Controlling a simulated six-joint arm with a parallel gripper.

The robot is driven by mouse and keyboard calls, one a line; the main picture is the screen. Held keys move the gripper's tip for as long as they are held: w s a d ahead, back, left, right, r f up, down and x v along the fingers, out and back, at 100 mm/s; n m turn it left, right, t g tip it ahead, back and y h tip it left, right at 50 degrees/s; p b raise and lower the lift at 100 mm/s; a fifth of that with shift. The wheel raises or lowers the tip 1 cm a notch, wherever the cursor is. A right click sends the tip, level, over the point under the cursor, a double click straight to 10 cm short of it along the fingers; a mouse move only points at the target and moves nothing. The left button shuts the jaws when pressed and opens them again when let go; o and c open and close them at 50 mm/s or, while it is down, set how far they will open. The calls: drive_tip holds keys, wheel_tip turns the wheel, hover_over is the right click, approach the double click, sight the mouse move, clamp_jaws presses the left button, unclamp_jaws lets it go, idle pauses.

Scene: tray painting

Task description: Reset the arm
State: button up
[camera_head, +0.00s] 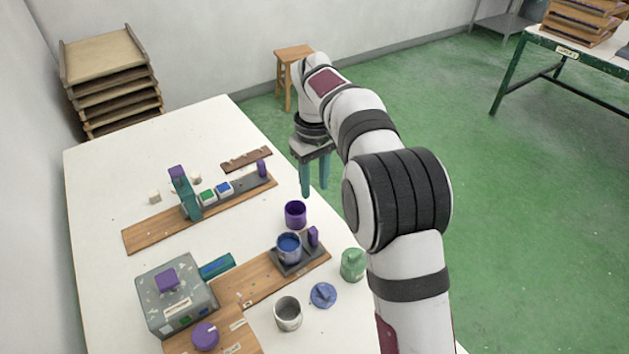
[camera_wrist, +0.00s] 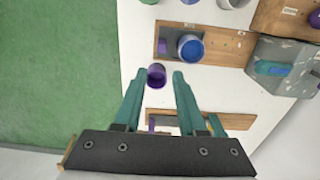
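My gripper (camera_head: 315,191) is raised at the right side of the white table, with teal fingers pointing down. In the wrist view my gripper (camera_wrist: 152,80) has its fingers spread apart with nothing between the tips. A purple cup (camera_head: 295,214) stands on the table below and in front of the gripper in the head view. The purple cup (camera_wrist: 157,75) also shows just beyond the fingertips in the wrist view, apart from them.
A cup of blue paint (camera_head: 289,246) sits on a dark pad on a wooden board. A grey box (camera_head: 175,294) and a teal-post fixture (camera_head: 185,195) stand to the left.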

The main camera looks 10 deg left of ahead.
drive_tip(key=s+d+r+m, duration=0.3)
drive_tip(key=s+d+m, duration=0.1)
drive_tip(key=s+d, duration=0.25)
drive_tip(key=s+d+r+m, duration=0.3)
drive_tip(key=s+d+r, duration=0.15)
drive_tip(key=s, duration=0.35)
drive_tip(key=s+d+f+m, duration=0.1)
drive_tip(key=s+f+m, duration=0.1)
drive_tip(key=s, duration=0.4)
drive_tip(key=s+d+f+m+y, duration=0.1)
drive_tip(key=s+d+f+m, duration=0.1)
drive_tip(key=s, duration=0.4)
drive_tip(key=s+d+f+m, duration=0.1)
drive_tip(key=s+f+m, duration=0.1)
drive_tip(key=s, duration=0.4)
drive_tip(key=shift+s+d+m+y, duration=0.25)
drive_tip(key=shift+d+m+y, duration=0.15)
drive_tip(key=shift+m, duration=0.4)
